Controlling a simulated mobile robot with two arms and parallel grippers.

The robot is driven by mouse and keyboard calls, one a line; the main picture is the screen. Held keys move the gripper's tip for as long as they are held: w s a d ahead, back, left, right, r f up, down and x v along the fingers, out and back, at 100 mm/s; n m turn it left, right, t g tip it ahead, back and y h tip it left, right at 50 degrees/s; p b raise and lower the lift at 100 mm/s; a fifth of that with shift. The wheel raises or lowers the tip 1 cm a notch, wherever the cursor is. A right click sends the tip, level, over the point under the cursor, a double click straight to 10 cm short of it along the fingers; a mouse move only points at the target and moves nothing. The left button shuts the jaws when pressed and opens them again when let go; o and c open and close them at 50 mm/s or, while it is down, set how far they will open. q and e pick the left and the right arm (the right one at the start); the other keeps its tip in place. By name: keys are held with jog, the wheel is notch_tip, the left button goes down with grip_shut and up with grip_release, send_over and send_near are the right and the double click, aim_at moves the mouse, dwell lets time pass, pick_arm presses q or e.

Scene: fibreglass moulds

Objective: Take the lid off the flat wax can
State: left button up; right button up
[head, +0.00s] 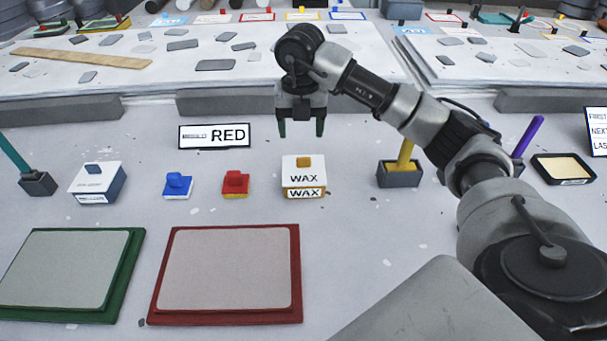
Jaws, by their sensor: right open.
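The flat wax can (304,182) is a white box-like can marked WAX on its top and front, with yellowish trim. Its white lid (289,172) sits on top and carries a small orange-brown knob (304,162). My right gripper (301,129) hangs above and behind the can, pointing down, with its two dark green fingers apart and nothing between them. It is clear of the knob. My left gripper is not in view.
A blue block (178,186) and a red block (235,184) stand left of the can, with a white box (97,182) further left. A grey holder (399,175) with a yellow handle stands right. Green (128,282) and red (225,318) framed panels lie in front.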

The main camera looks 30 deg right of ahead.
aim_at(303, 159)
jog(key=f, duration=0.6)
jog(key=f+p, duration=0.1)
jog(key=f, duration=0.2)
jog(key=shift+d+f, duration=0.2)
jog(key=shift+d, duration=0.15)
jog(key=c, duration=1)
jog(key=shift+r, duration=0.2)
